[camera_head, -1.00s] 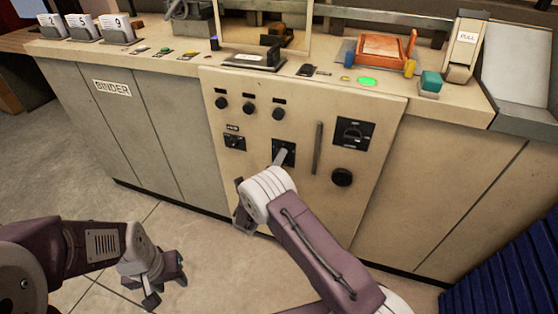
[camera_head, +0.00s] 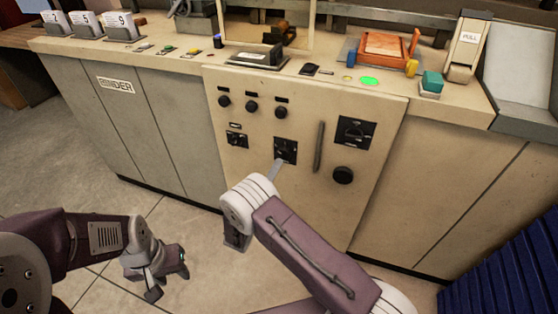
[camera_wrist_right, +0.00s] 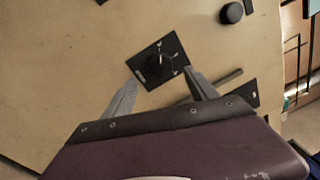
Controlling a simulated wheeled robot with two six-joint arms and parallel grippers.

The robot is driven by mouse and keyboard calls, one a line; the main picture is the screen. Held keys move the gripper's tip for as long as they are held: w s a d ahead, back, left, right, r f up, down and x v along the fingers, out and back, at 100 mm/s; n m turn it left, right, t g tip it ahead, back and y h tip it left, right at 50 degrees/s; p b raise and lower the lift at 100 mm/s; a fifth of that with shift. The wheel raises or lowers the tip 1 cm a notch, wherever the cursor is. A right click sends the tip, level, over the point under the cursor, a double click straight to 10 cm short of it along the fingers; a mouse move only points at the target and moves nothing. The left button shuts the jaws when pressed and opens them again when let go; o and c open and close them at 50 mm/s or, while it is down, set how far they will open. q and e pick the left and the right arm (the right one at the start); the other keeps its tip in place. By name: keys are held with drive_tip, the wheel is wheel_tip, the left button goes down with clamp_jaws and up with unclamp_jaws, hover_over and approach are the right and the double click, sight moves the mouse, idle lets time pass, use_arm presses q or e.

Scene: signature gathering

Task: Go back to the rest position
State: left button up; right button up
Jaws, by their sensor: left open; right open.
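My right gripper (camera_head: 274,170) is in front of the beige binder panel (camera_head: 270,205), just below a black switch plate (camera_head: 285,150). In the right wrist view its two fingers (camera_wrist_right: 162,92) are spread apart with nothing between them. The black plate with a round knob (camera_wrist_right: 158,63) lies beyond the fingertips, and I see a gap between them. In the head view the right wrist hides part of the fingers. My left gripper (camera_head: 168,278) hangs low at the left over the tiled floor, open and empty.
The machine's worktop (camera_head: 190,62) carries numbered card holders (camera_head: 84,24), an orange tray (camera_head: 383,46), a lit green button (camera_head: 370,81) and a PULL lever (camera_head: 467,45). A vertical handle (camera_head: 319,147) is on the panel. Blue stacked shapes (camera_head: 505,265) stand at right. Floor at lower left is clear.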

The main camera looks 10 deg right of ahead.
drive_tip(key=shift+v, duration=1.15)
drive_tip(key=shift+d, duration=0.1)
